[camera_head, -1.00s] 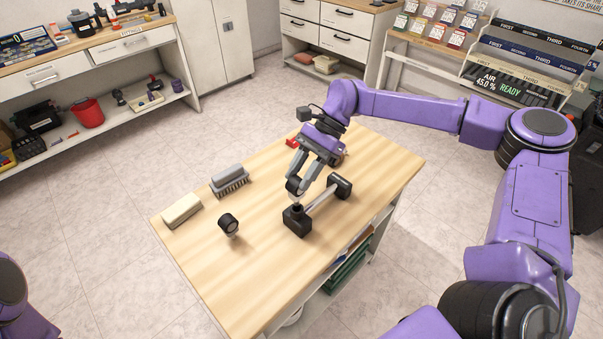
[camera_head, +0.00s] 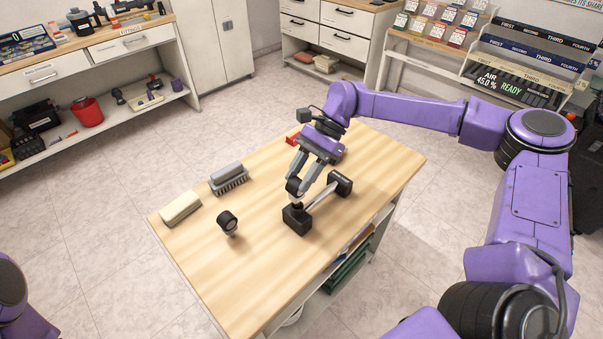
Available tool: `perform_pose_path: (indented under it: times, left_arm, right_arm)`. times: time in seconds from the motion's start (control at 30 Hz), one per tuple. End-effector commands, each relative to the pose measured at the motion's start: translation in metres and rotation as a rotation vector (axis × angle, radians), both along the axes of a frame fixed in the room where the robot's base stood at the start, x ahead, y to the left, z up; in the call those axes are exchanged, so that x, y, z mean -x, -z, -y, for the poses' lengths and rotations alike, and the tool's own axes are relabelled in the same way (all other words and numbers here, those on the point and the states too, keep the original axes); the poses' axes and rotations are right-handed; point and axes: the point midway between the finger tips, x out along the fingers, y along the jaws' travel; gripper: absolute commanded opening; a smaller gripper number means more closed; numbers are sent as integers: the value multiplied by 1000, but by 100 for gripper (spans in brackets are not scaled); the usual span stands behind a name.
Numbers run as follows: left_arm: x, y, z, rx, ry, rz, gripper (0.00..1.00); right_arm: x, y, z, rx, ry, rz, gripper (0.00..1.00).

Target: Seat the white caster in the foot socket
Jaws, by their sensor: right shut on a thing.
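My right gripper (camera_head: 297,181) is shut on a caster (camera_head: 293,187) with a dark round wheel and a pale lower part. It holds the caster just above the near black block (camera_head: 297,219) of the foot piece. A grey bar (camera_head: 322,197) joins that block to a second black block (camera_head: 340,183). The socket is hidden by the caster, and I cannot tell whether the caster touches it. A second caster (camera_head: 228,222) with a black wheel and a pale lower part stands apart on the table, to the left. My left gripper is out of view.
The wooden table (camera_head: 265,285) has a grey brush (camera_head: 229,179) and a beige block (camera_head: 180,209) along its left side. A small red object (camera_head: 292,140) lies behind the gripper. The table's front part is clear.

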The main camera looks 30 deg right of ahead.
Motion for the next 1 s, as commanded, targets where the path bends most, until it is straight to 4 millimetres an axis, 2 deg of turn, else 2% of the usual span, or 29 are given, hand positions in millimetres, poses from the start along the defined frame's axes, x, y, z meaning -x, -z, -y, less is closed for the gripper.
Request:
perform_pose_path:
  times: [1.0]
  left_arm:
    - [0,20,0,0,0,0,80]
  right_arm:
    - [0,23,0,0,0,0,0]
